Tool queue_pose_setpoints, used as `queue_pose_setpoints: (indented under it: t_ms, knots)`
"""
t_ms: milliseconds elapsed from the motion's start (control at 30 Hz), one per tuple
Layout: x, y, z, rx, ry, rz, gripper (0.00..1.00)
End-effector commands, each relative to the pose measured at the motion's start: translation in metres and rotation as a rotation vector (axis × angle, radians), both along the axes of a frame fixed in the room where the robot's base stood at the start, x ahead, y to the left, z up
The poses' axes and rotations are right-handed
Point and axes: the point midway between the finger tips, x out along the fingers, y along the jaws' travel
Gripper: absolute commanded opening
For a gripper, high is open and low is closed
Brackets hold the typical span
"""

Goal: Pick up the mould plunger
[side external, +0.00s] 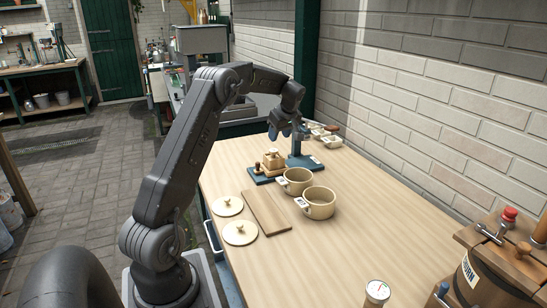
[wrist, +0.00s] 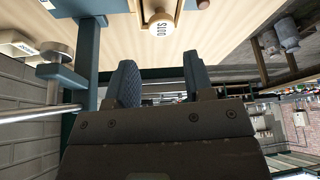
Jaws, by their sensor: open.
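My gripper (side external: 279,132) is open and raised above the far part of the table, close to a blue stand (side external: 301,161). In the wrist view the two fingers (wrist: 161,62) are apart with nothing between them.
The stand's blue post (wrist: 86,50) and metal rod (wrist: 40,113) are left of my fingers. Two cream pots (side external: 297,183) (side external: 319,205), a wooden board (side external: 266,212) and two lids (side external: 228,206) (side external: 240,233) lie nearer. A barrel churn (side external: 500,265) stands front right. The table's right middle is clear.

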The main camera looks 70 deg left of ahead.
Motion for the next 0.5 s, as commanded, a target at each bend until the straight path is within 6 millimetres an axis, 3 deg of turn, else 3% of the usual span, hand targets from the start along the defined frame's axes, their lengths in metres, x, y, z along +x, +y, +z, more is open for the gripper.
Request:
queue_pose_setpoints:
  t_ms: [100, 367, 500]
  knots:
    - [-0.002, 0.007, -0.016, 0.000, 0.002, 0.001, 0.48]
    - [-0.003, 0.012, -0.029, 0.000, 0.000, -0.001, 0.48]
    - [-0.007, 0.017, -0.046, -0.002, 0.002, -0.001, 0.48]
